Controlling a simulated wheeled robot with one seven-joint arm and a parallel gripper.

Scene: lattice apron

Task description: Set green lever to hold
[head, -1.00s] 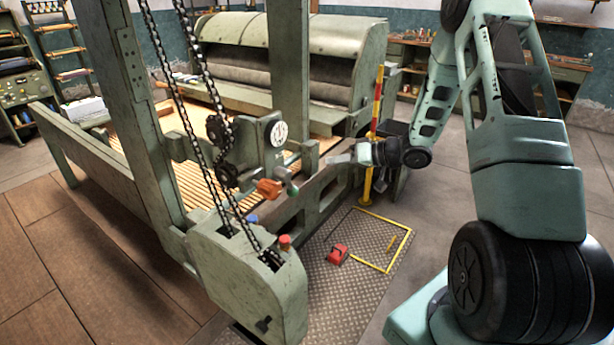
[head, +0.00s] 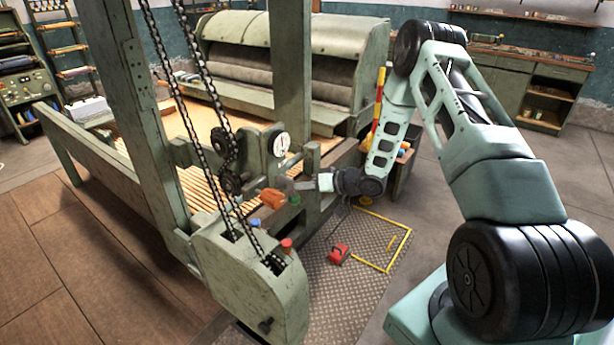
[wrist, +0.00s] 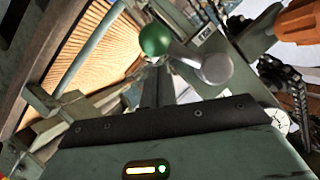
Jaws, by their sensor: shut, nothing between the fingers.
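The green lever ends in a round green ball knob (wrist: 155,39), seen large at the top middle of the wrist view. A pale metal arm runs from the knob to a round silver hub (wrist: 216,68) on its right. In the head view the green knob (head: 294,200) is a small spot on the machine's near side. My gripper (head: 298,186) is close by it, just above it in the picture. In the wrist view my gripper (wrist: 157,72) is shut and empty, its fingers pointing towards the knob. I cannot tell whether they touch. No hold marking is readable.
An orange handle (head: 272,198) sits left of the green knob, and it also shows in the wrist view (wrist: 298,20). A white dial (head: 281,144) is above. Chains (head: 215,165) hang left. A red object (head: 338,254) lies on the floor plate by a yellow outline (head: 398,255).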

